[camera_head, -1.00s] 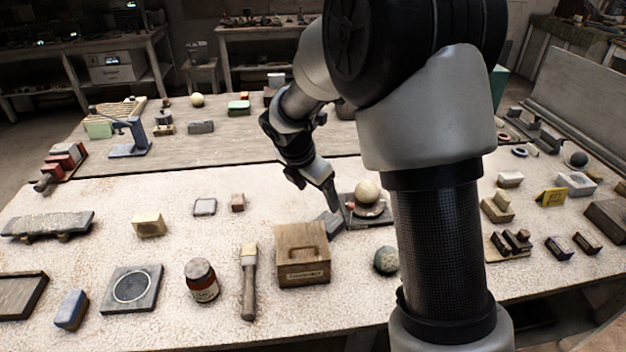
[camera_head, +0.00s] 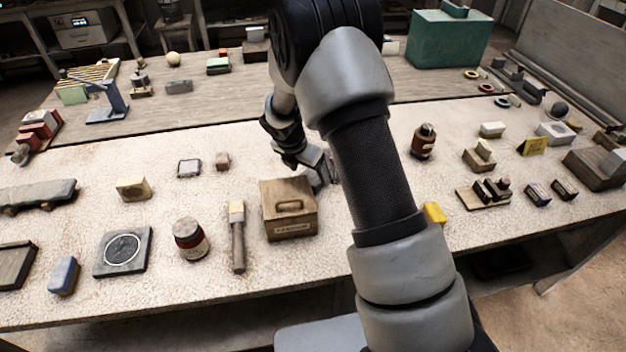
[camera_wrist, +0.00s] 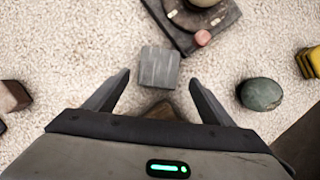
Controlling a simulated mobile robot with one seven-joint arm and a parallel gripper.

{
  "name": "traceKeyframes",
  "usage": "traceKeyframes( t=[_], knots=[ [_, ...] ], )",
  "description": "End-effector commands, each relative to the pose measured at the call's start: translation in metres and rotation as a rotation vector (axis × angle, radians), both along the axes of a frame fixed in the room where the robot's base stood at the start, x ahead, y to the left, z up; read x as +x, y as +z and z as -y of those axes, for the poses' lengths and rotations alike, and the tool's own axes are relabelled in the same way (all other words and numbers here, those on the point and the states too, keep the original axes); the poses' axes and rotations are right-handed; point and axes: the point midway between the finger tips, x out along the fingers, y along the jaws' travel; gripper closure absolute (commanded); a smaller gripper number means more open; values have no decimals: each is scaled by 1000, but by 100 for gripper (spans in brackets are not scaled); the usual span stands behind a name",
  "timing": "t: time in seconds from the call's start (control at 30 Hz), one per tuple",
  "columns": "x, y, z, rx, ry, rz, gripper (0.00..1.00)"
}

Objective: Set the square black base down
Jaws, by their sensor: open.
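The square black base (camera_wrist: 182,36) lies flat on the pale tabletop at the top of the wrist view, with a round plate, part of a pale sphere and a small pink piece on it. In the head view my arm hides it. My gripper (camera_wrist: 160,78) is open, its two fingers apart and pointing toward the base without touching it. In the head view my gripper (camera_head: 322,172) is low over the table, beside the wooden box.
The wooden box (camera_head: 289,222) with a handle stands close to my gripper. A rounded greenish stone (camera_wrist: 261,94) lies right of the fingers. A brush (camera_head: 238,240), a jar (camera_head: 189,240) and a slab with a white ring (camera_head: 107,262) stand left. Bare tabletop shows left of the grey block.

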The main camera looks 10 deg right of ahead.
Motion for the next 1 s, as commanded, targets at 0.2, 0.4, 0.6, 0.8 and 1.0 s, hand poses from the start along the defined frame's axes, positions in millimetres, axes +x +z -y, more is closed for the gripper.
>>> traceKeyframes(
  t=[0.2,0.4,0.6,0.8,1.0],
  knots=[
    [14,-29,10,0,-2,-3,23],
    [19,-42,14,0,-1,0,23],
    [19,-42,14,0,-1,0,25],
    [18,-42,14,0,-1,-1,59],
    [19,-40,14,0,-1,1,89]
  ],
)
